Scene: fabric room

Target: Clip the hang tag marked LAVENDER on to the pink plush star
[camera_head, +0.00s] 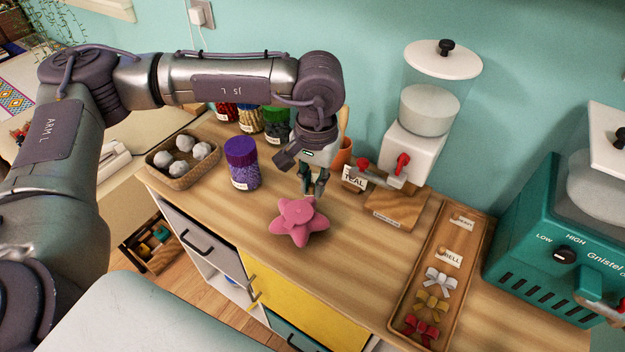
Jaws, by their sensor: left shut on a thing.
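The pink plush star (299,221) lies on the wooden counter, near its front edge. My left gripper (319,190) points down just above and behind the star's upper right side. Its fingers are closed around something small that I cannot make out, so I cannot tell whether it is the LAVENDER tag. A gap between the fingers and the star is hard to judge. I can read no tag marked LAVENDER. My right gripper is not in view.
A wooden tray (471,257) at right holds bows and small tags. A purple jar (242,168) and a basket of white balls (160,158) stand left of the star. A white dispenser (408,150) stands behind; a teal machine (537,265) stands far right.

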